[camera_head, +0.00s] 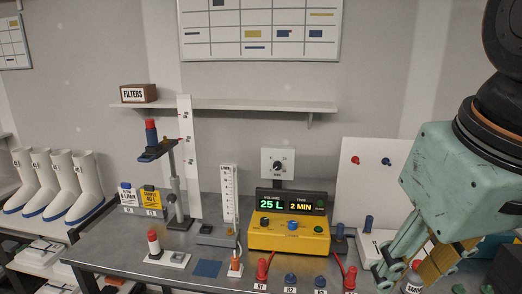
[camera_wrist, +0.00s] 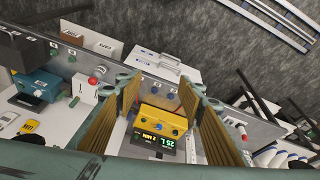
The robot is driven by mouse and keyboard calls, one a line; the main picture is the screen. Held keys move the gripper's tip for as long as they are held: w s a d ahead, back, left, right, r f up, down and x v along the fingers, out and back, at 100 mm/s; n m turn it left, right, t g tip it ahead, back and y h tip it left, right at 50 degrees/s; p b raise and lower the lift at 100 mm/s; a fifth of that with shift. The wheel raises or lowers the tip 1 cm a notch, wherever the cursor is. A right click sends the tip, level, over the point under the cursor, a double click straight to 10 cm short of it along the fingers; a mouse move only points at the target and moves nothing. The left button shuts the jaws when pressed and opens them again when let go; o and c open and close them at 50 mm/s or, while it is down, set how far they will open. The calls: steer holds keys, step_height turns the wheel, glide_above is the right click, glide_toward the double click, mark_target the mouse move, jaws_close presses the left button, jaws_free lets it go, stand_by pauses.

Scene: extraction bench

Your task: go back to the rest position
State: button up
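My gripper (camera_head: 412,272) hangs at the right of the head view, over the right part of the bench. In the wrist view my gripper (camera_wrist: 160,88) has its two yellow-padded fingers spread apart with nothing held between them. The yellow pump unit (camera_head: 289,236) stands on the bench left of my gripper, its display reading 25 L and 2 MIN. It also shows well beyond the fingers in the wrist view (camera_wrist: 163,120). A small white labelled container with a red top (camera_head: 413,281) shows behind the fingers, partly hidden.
The grey bench (camera_head: 110,255) carries a stand (camera_head: 177,185) with a red-topped blue piece, a flow tube (camera_head: 229,198), and several red and blue caps along the front. White boots (camera_head: 62,180) stand at left. A shelf (camera_head: 230,105) holds a filters box (camera_head: 138,93).

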steer(key=shift+m, duration=0.6)
steer(key=s+f, duration=0.2)
steer(key=s, duration=0.1)
steer(key=s+f, duration=0.1)
steer(key=s, duration=0.1)
steer(key=shift+a+b, duration=0.15)
steer(key=shift+b, duration=0.15)
